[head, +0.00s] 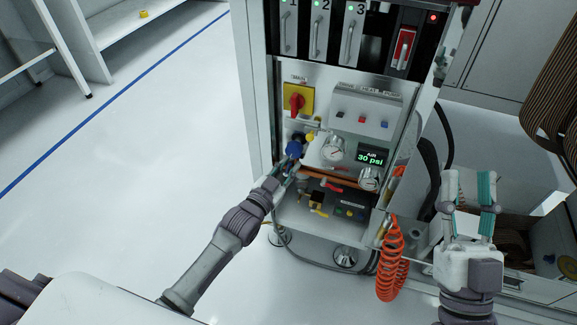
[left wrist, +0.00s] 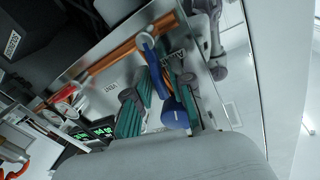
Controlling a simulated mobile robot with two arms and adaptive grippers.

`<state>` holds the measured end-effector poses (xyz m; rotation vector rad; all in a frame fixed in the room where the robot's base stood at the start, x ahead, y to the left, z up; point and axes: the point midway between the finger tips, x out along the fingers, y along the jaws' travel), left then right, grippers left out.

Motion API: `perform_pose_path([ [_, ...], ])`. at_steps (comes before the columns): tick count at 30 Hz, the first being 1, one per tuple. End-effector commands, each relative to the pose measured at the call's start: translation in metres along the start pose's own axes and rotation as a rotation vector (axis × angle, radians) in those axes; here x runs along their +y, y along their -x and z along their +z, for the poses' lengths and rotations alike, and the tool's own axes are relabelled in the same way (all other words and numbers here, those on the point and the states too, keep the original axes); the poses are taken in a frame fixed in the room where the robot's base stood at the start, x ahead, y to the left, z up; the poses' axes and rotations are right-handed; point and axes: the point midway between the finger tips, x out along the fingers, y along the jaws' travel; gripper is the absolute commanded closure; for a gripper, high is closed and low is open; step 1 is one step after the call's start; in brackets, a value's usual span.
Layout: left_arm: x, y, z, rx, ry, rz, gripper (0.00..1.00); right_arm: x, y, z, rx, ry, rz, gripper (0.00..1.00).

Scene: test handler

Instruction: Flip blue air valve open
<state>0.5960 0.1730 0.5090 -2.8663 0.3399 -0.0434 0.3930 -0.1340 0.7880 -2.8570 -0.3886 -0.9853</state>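The blue valve (head: 294,149) is on the lower left of the panel, below the red-and-yellow main switch (head: 297,101). In the left wrist view a long blue lever (left wrist: 154,68) and a rounded blue part (left wrist: 175,117) show between my fingers. My left gripper (head: 289,166) is at the blue valve; it also shows in the left wrist view (left wrist: 159,76). Its teal fingers are apart, one on each side of the lever. Whether either finger touches the lever is unclear. My right gripper (head: 468,177) is open and empty, off to the right of the cabinet.
Pressure gauges (head: 333,149) and a display reading 30 psi (head: 372,157) are right of the valve. An orange pipe (head: 330,178) runs just below. A coiled orange hose (head: 391,262) hangs at the cabinet's right. The floor at left is clear.

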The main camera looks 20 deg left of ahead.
Motion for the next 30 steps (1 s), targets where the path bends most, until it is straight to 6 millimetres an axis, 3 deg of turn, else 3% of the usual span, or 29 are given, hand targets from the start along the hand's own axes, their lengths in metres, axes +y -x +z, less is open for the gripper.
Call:
perform_pose_path([
  [3,0.0,0.0,0.0,0.0,0.0,0.0,1.0,0.0,0.0,0.0,-0.001,0.0,0.0,0.6],
  [10,-0.001,0.0,0.0,0.002,0.013,-0.001,1.0,0.0,-0.001,0.0,-0.006,0.0,0.0,0.6],
  [18,-0.009,0.002,0.001,0.04,0.211,-0.011,1.0,0.005,0.004,0.038,-0.238,0.01,0.011,0.6],
  [28,-0.01,0.002,0.002,0.049,0.251,-0.013,1.0,0.006,0.006,0.043,-0.266,0.011,0.012,0.6],
  [30,-0.01,0.002,0.002,0.049,0.251,-0.013,0.81,0.006,0.006,0.043,-0.266,0.011,0.012,0.6],
])
